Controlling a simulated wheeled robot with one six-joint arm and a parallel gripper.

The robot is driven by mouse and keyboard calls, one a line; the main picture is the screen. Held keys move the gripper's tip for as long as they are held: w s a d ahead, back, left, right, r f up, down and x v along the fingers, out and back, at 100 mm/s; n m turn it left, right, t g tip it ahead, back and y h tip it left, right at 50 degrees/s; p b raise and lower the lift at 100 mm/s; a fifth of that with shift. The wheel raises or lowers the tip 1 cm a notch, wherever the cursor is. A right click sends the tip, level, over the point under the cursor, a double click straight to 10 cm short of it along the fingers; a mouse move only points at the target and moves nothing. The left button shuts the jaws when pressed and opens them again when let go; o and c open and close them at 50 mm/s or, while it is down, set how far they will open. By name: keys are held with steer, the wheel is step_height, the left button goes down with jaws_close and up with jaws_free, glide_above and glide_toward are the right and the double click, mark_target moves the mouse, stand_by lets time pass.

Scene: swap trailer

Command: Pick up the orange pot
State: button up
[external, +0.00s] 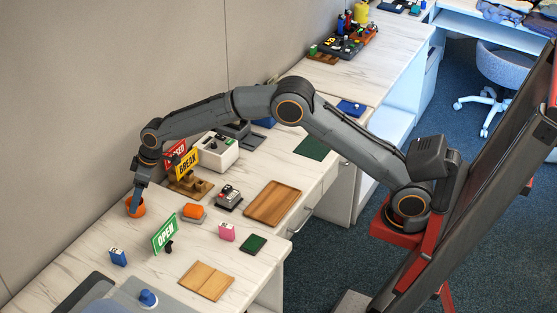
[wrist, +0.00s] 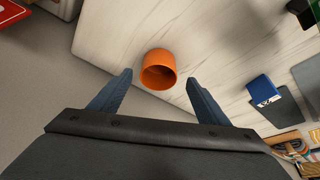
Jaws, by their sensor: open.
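The orange pot (external: 136,208) stands on the marble-look desk near the wall, at the left in the external view. In the wrist view the orange pot (wrist: 158,69) lies just beyond the fingertips, between their lines, with its round opening showing. My gripper (external: 137,196) points down at the pot in the external view and overlaps it there. In the wrist view my gripper (wrist: 160,80) has its two fingers spread wide apart with nothing between them. Whether a finger touches the pot cannot be told.
Yellow BREAK (external: 187,165) and red CLOSED signs stand behind on a wooden stand. The wall (external: 75,130) is close beside the pot.

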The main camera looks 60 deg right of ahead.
steer(key=shift+p+x, duration=0.55)
steer(key=shift+x, duration=1.65)
steer(key=shift+d, duration=0.2)
steer(key=c, duration=1.1)
steer(key=shift+c, duration=0.2)
steer(key=shift+r, duration=0.1)
